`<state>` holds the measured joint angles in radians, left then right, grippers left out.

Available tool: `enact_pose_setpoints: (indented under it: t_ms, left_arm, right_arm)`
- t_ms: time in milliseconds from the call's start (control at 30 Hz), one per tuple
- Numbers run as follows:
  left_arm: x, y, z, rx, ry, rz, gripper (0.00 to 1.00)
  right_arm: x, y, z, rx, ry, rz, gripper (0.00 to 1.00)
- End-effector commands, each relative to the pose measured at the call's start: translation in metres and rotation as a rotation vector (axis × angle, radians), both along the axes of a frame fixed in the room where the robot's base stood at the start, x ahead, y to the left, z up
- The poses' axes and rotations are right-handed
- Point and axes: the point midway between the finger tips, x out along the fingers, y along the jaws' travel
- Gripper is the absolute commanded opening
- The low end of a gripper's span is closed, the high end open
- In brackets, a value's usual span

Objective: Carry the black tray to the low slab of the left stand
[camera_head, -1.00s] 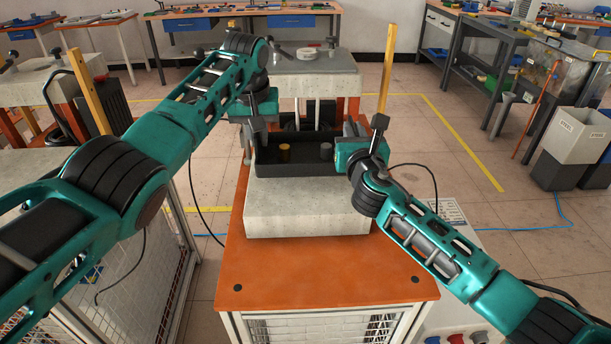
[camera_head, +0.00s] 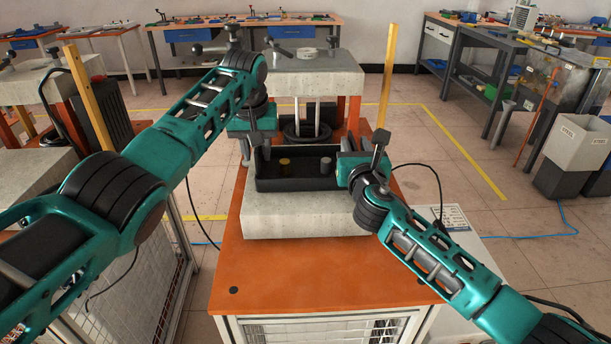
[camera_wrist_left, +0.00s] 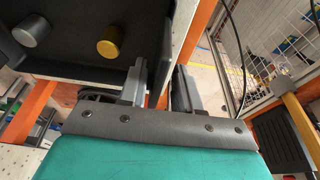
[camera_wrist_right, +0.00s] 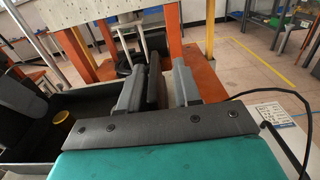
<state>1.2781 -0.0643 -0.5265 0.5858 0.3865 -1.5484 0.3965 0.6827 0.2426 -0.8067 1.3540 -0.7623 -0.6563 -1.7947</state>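The black tray (camera_head: 297,184) is level over the low slab (camera_head: 305,217) of the middle stand; I cannot tell whether it touches. A brass cylinder (camera_head: 285,164) and a grey cylinder (camera_head: 325,165) stand in it. My left gripper (camera_head: 258,143) is at the tray's left end and my right gripper (camera_head: 347,152) at its right end. In the right wrist view the fingers (camera_wrist_right: 157,82) close around a black upright part of the tray. In the left wrist view the fingers (camera_wrist_left: 160,85) straddle the tray's end, partly hidden. The left stand's low slab (camera_head: 35,170) is at the left.
The middle stand's upper slab (camera_head: 312,75) and its columns rise behind the tray, with a black coil-like ring between them. Wooden uprights (camera_head: 388,75) flank the stands. A black cable (camera_head: 186,205) hangs beside my left arm. Bare orange tabletop (camera_head: 310,275) lies in front.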

Motion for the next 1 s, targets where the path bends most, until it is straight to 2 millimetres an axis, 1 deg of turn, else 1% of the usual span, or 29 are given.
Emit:
enact_pose_setpoints:
  t_ms: [267,367,433,567,700,800,900,1000]
  left_arm:
    - [0.0,-0.003,0.001,-0.004,-0.001,-0.004,0.38]
    - [-0.001,-0.003,0.005,-0.005,-0.002,-0.005,0.38]
    - [-0.003,-0.003,0.012,-0.005,-0.003,-0.005,0.38]
    - [-0.008,-0.003,0.033,-0.006,-0.005,-0.005,0.38]
    - [-0.017,-0.004,0.064,-0.005,-0.006,-0.005,0.38]
    - [-0.022,-0.004,0.083,-0.005,-0.004,-0.005,0.38]
    - [-0.027,-0.004,0.099,-0.004,-0.004,-0.004,0.38]
    - [-0.03,-0.004,0.109,-0.003,-0.002,-0.004,0.38]
  right_arm:
    - [-0.001,0.003,0.001,0.002,-0.001,0.007,0.38]
    - [-0.001,0.003,0.001,0.002,-0.002,0.007,0.38]
    - [-0.001,0.004,0.001,0.002,-0.002,0.008,0.38]
    - [-0.001,0.004,0.001,0.002,-0.002,0.008,0.38]
    - [-0.001,0.004,0.001,0.002,-0.002,0.009,0.38]
    - [-0.001,0.004,0.001,0.002,-0.002,0.009,0.38]
    - [-0.001,0.004,0.001,0.002,-0.002,0.009,0.38]
    - [-0.001,0.004,0.001,0.002,-0.002,0.009,0.38]
